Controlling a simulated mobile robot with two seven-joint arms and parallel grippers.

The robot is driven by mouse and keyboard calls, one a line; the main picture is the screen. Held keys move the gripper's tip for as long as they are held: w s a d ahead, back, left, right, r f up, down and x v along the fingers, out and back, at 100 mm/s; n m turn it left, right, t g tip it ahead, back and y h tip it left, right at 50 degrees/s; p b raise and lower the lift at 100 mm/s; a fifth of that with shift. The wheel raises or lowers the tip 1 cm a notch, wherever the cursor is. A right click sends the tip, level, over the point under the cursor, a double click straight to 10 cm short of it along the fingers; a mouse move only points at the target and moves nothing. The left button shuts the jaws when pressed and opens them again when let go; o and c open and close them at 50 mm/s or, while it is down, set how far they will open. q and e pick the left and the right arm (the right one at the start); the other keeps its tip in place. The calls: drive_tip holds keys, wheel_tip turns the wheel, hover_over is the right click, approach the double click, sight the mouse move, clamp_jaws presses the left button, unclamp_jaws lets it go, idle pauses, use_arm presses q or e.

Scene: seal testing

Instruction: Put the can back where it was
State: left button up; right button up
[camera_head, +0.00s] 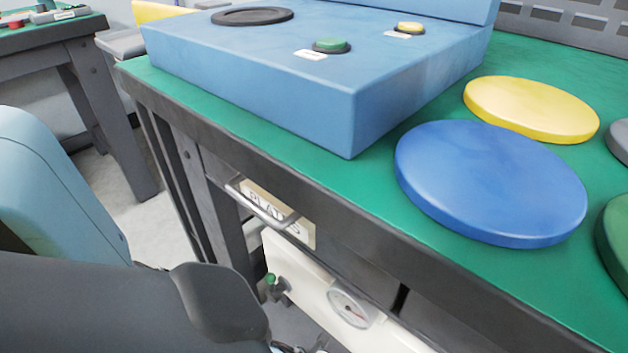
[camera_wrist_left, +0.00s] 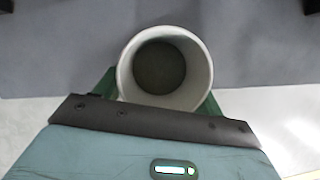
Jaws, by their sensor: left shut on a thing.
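The can (camera_wrist_left: 165,65) shows in the left wrist view as a round, open-topped cylinder with a pale rim and a dark inside. My left gripper (camera_wrist_left: 160,98) is shut on it, with a green finger on each side. Below the can in that view is a plain grey surface; I cannot tell whether the can touches it. In the head view my left arm comes in at the lower left, and the can is not visible there. My right gripper is in neither view.
A green-topped workbench (camera_head: 372,183) carries a blue box (camera_head: 290,95) with green and yellow buttons. A blue disc (camera_head: 490,180) and a yellow disc (camera_head: 530,105) lie to its right. A handled drawer (camera_head: 270,210), a gauge (camera_head: 349,308) and a green-topped valve (camera_head: 276,288) are below.

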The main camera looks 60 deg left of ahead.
use_arm(q)
drive_tip(key=shift+f, duration=0.1)
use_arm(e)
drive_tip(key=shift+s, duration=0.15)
use_arm(q)
drive_tip(key=o, duration=1)
drive_tip(key=shift+f, duration=0.1)
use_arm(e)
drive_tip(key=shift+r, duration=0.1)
use_arm(q)
drive_tip(key=shift+s+r, duration=0.1)
drive_tip(key=shift+r, duration=0.5)
drive_tip(key=p+v, duration=0.6)
drive_tip(key=v, duration=0.5)
drive_tip(key=shift+p, duration=0.35)
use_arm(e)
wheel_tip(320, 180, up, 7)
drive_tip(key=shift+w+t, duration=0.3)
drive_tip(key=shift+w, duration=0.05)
use_arm(q)
drive_tip(key=shift+r, duration=0.1)
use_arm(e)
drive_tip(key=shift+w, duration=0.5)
